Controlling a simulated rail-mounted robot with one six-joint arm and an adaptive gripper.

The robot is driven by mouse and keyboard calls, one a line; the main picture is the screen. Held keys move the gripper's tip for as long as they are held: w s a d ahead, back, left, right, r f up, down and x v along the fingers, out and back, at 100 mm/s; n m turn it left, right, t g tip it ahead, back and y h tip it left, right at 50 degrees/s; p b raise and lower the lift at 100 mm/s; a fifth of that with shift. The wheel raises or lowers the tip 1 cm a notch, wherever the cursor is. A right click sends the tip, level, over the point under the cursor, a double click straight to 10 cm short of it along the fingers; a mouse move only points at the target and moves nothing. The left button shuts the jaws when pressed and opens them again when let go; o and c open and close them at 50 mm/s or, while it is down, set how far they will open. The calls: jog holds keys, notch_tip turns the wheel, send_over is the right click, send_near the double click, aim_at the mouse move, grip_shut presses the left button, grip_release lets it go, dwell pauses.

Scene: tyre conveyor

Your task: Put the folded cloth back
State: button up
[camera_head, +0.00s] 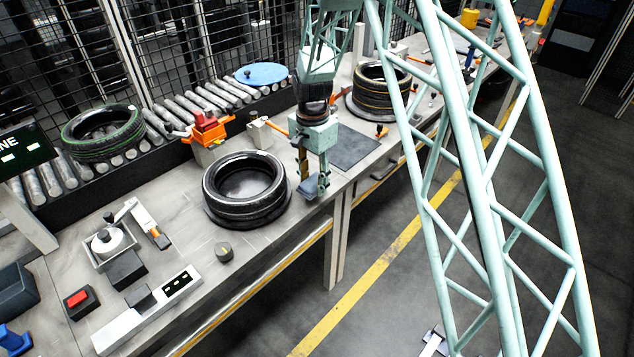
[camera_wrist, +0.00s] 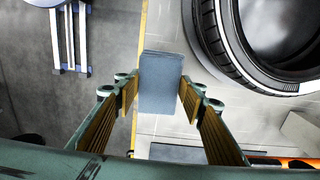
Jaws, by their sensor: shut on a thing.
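My gripper (camera_head: 313,181) points down over the front part of the bench, just right of a black tyre on a stand. It is shut on the folded cloth (camera_head: 309,188), a small blue-grey block held between the fingertips. In the wrist view the cloth (camera_wrist: 160,84) sits between the two ribbed fingers (camera_wrist: 158,98), with its far end sticking out past them. The cloth is near the bench's front edge; I cannot tell its exact height above the bench top. A dark flat mat (camera_head: 354,148) lies on the bench to the right of my gripper and looks empty.
The black tyre (camera_head: 244,182) stands close on the left; it also shows in the wrist view (camera_wrist: 215,40). An orange-red tool (camera_head: 207,130) and a small pale block (camera_head: 262,132) are behind. Another tyre (camera_head: 382,85) stands farther right. A roller conveyor (camera_head: 180,110) runs along the back.

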aim_at(317, 172)
jog(key=shift+w+d+f, duration=0.1)
jog(key=shift+w+d, duration=0.1)
jog(key=shift+w, duration=0.75)
jog(key=shift+w+d+f, duration=0.1)
jog(key=shift+w+d, duration=0.1)
jog(key=shift+w, duration=0.7)
jog(key=shift+w+d, duration=0.1)
jog(key=shift+w, duration=0.15)
jog(key=shift+w+f, duration=0.15)
jog(key=shift+f, duration=0.05)
jog(key=shift+f+b, duration=0.55)
jog(key=shift+f, duration=1)
jog(key=shift+f, duration=0.15)
jog(key=o, duration=0.8)
jog(key=shift+o, duration=0.2)
jog(key=shift+r+p, duration=0.9)
jog(key=shift+r, duration=5.25)
